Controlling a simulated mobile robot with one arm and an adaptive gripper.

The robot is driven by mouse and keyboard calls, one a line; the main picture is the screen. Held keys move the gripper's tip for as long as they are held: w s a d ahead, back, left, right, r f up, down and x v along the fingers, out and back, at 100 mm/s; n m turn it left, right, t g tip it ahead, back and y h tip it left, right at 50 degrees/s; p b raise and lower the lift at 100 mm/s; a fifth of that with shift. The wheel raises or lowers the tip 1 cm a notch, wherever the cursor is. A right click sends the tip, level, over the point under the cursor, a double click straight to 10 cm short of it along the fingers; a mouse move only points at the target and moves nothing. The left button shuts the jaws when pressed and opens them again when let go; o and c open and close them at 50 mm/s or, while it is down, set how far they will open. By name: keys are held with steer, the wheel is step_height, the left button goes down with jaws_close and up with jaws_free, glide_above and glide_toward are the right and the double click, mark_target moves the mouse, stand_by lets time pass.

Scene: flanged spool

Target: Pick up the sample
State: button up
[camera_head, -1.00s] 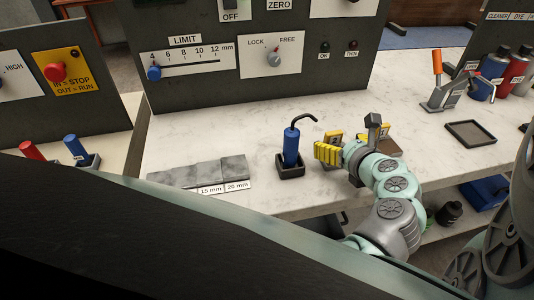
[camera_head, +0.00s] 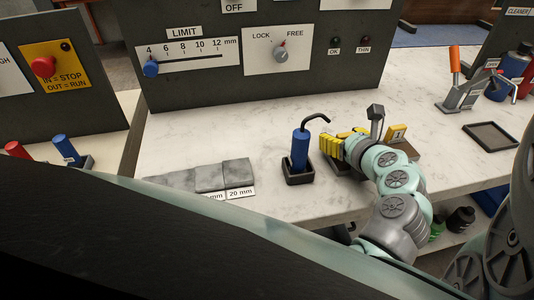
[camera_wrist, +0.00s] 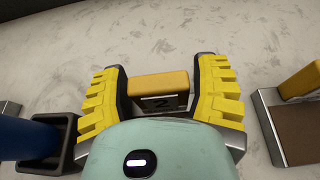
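My gripper (camera_head: 336,144) is low over the bench, right of a blue-handled hook tool. In the wrist view its two ribbed yellow fingers (camera_wrist: 161,92) stand apart, one on each side of a yellow-topped block (camera_wrist: 160,84) marked 2. Narrow gaps seem to show between block and fingers, and the block's lower part is hidden by my gripper body. Nothing in view is labelled as the sample, so I cannot tell whether this block is it or a tag on a stand.
The blue-handled tool (camera_head: 301,150) stands close left in a black holder. A brown stand (camera_head: 404,148) with a yellow tag (camera_head: 395,132) is close right. Grey blocks (camera_head: 208,177) lie further left. A control panel (camera_head: 270,60) rises behind. A dark tray (camera_head: 490,136) is at right.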

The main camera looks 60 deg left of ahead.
steer(key=c, duration=0.9)
jaws_close()
steer(key=shift+r, duration=0.1)
